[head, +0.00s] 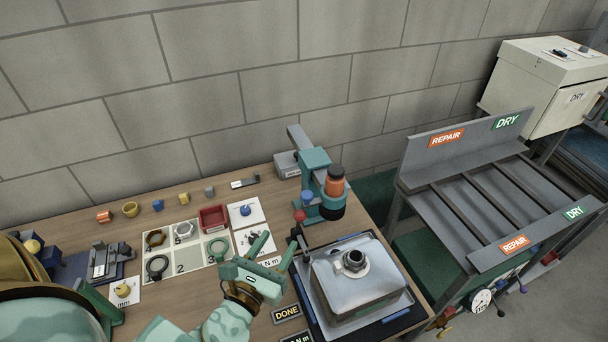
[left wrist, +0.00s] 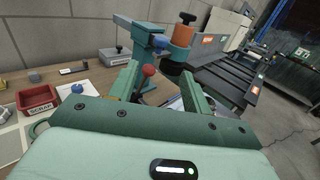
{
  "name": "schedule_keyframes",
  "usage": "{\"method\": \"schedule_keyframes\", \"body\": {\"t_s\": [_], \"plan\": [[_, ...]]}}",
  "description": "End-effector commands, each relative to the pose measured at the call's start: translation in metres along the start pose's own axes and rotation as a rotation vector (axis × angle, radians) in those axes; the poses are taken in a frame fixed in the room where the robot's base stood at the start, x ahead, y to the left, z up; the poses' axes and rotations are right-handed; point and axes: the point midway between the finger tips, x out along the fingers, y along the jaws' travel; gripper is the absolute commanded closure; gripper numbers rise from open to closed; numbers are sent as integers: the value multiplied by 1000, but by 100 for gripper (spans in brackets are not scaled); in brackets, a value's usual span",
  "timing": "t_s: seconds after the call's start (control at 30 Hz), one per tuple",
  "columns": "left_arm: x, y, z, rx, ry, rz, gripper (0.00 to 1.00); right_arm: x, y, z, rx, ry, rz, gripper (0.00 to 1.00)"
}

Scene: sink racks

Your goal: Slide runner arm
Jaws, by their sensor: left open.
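A teal fixture (head: 316,168) stands at the back right of the bench, with a grey bar on top, an orange and black cylinder (head: 335,181) and a red ball knob (head: 300,215). I cannot tell for certain which part is the runner arm. My left gripper (head: 274,247) is open and empty, in front of and left of the fixture. In the left wrist view, the red knob (left wrist: 148,71) shows between the open fingers (left wrist: 160,82), beyond them; no contact is visible. The cylinder (left wrist: 181,42) shows behind the right finger. My right gripper is not in view.
A metal sink part (head: 355,272) sits in a tray right of my left gripper. A red scrap bin (head: 213,218) and a numbered mat with rings (head: 187,268) lie to the left. A slatted rack (head: 480,200) stands right of the bench.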

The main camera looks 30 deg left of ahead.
Motion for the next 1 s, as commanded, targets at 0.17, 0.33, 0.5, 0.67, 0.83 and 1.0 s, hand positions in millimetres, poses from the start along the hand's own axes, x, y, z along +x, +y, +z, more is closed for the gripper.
{"method": "schedule_keyframes", "body": {"t_s": [0.17, 0.33, 0.5, 0.67, 0.83, 1.0], "plan": [[18, 0, 4, 6, -7, 0, 51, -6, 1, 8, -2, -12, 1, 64], [59, 0, 6, 3, -8, 1, 51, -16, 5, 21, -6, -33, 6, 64], [103, 0, 4, 4, -7, 1, 51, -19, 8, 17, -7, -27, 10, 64], [136, 0, 4, 4, -6, 1, 51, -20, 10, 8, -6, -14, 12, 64], [156, 0, 2, 4, -4, 0, 51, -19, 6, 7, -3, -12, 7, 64], [163, 0, 2, 3, -4, 0, 51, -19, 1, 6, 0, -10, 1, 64]]}}
